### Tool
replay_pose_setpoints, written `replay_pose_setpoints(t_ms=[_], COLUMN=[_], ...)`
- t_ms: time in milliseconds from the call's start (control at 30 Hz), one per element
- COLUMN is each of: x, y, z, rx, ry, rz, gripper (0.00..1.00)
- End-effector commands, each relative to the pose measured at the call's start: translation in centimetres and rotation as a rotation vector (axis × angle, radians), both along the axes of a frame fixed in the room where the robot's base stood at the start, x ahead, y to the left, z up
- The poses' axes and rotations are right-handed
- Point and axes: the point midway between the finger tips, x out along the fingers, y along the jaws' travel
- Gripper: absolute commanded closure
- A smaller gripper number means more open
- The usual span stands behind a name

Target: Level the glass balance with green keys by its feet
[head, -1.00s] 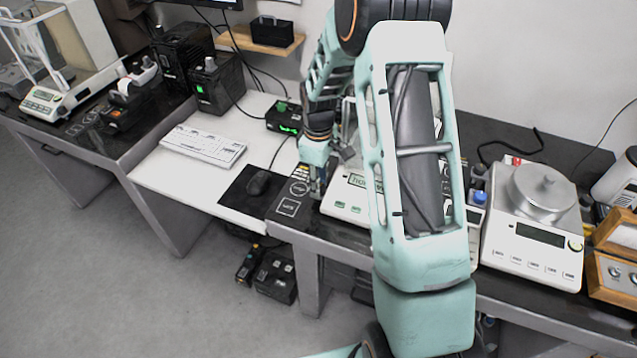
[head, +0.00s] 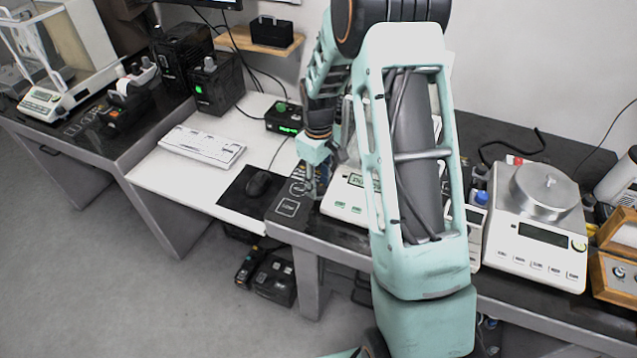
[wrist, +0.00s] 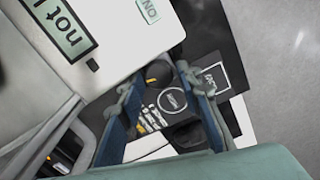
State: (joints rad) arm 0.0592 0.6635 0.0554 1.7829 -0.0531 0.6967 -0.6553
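The white balance with green keys (head: 343,207) stands on the dark middle table, largely hidden behind my arm. In the wrist view, its white body (wrist: 125,45) fills the upper left, with a green key marked "ON" (wrist: 149,10) and a green display (wrist: 62,27) whose visible letters read "not l"; the rest is cut off. A dark round foot with a yellow mark (wrist: 158,72) shows at the edge of its body. My gripper (wrist: 165,90) is open, its two blue-grey fingers on either side of the foot's line; contact cannot be told. In the head view, my gripper (head: 316,182) is beside the balance's left side.
A second balance with a glass case and green keys (head: 42,100) stands on the far-left table. A balance with a round metal pan (head: 535,240) is at the right. A keyboard (head: 202,146) and mouse (head: 258,184) lie on the white desk. The left floor is clear.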

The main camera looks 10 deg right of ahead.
Motion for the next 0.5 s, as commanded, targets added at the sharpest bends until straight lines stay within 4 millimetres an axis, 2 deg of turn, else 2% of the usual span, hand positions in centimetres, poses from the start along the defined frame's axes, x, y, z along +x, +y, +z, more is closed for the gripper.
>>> replay_pose_setpoints(t_ms=[333, 500], x=[0.0, 0.1], y=[0.0, 0.0], z=[0.1, 1.9], rx=[0.0, 0.0], ry=[0.0, -0.005], rz=[0.001, 0.001], gripper=[0.59, 0.59])
